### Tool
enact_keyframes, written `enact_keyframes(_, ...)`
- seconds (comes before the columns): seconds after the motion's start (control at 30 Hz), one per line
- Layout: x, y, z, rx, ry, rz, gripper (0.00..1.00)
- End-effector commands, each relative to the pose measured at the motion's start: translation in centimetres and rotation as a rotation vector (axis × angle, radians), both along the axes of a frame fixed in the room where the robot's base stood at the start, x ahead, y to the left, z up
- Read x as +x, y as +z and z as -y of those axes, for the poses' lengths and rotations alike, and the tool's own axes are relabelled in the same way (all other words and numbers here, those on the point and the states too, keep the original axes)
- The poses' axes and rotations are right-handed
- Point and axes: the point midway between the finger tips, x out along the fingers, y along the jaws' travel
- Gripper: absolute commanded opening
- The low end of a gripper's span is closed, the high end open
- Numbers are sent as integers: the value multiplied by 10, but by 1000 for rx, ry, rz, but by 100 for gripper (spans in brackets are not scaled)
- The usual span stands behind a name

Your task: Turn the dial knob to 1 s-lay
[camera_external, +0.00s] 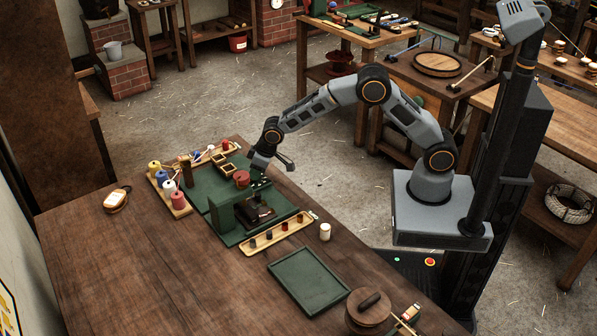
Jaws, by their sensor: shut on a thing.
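A red round part (242,178) stands just left of my gripper.
A wooden rack of coloured spools (178,200) is left of the machine.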

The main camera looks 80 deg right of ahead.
Motion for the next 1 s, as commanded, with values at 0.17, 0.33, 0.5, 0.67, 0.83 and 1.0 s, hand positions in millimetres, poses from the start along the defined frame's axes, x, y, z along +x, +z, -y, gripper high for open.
enact_keyframes(0.17, 0, 0, 0, 0, 0, 0, 10)
enact_keyframes(0.33, 0, 0, 0, 1, 14, 0, 10)
enact_keyframes(0.5, 0, -1, 1, 0, 82, 0, 10)
enact_keyframes(0.67, 0, -3, 2, 0, 198, 1, 10)
enact_keyframes(0.83, 0, -4, 2, 0, 336, 1, 10)
enact_keyframes(1.0, 1, -4, 2, 1, 464, 1, 10)
